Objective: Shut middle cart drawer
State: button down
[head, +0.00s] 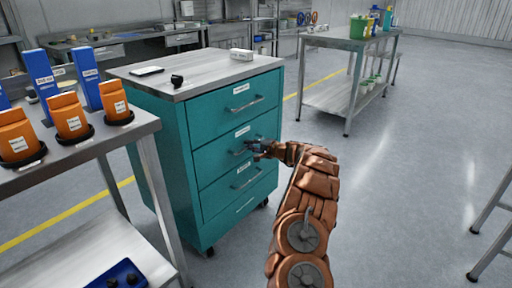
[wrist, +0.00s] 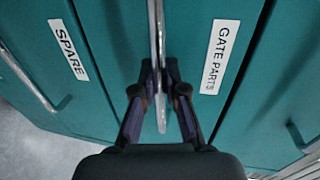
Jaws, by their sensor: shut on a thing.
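The teal drawer cart (head: 160,140) stands left of centre in the head view, with drawers stacked on its front. My gripper (head: 262,149) is at the second drawer from the top (head: 215,160). In the wrist view my gripper (wrist: 160,88) is shut on the upright-looking metal bar handle (wrist: 156,35), which runs between the two fingers. The label "GATE PARTS" (wrist: 220,57) is right of that handle, and "SPARE" (wrist: 68,50) is on the neighbouring drawer to the left. The drawer front looks flush or nearly so; I cannot tell a small gap.
A metal table (head: 95,148) with orange and blue containers stands close on the cart's left. A phone-like item (head: 147,71), a small black object and a white box (head: 241,55) lie on the cart top. Open floor (head: 400,150) lies to the right.

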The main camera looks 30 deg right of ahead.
jog(key=shift+w, duration=0.1)
jog(key=c, duration=1.4)
grip_release()
jog(key=shift+w+a, duration=0.1)
jog(key=shift+a, duration=0.05)
jog(key=shift+c, duration=0.2)
jog(key=shift+o, duration=1.2)
jog(key=v, duration=1.2)
jog(key=shift+f, duration=0.1)
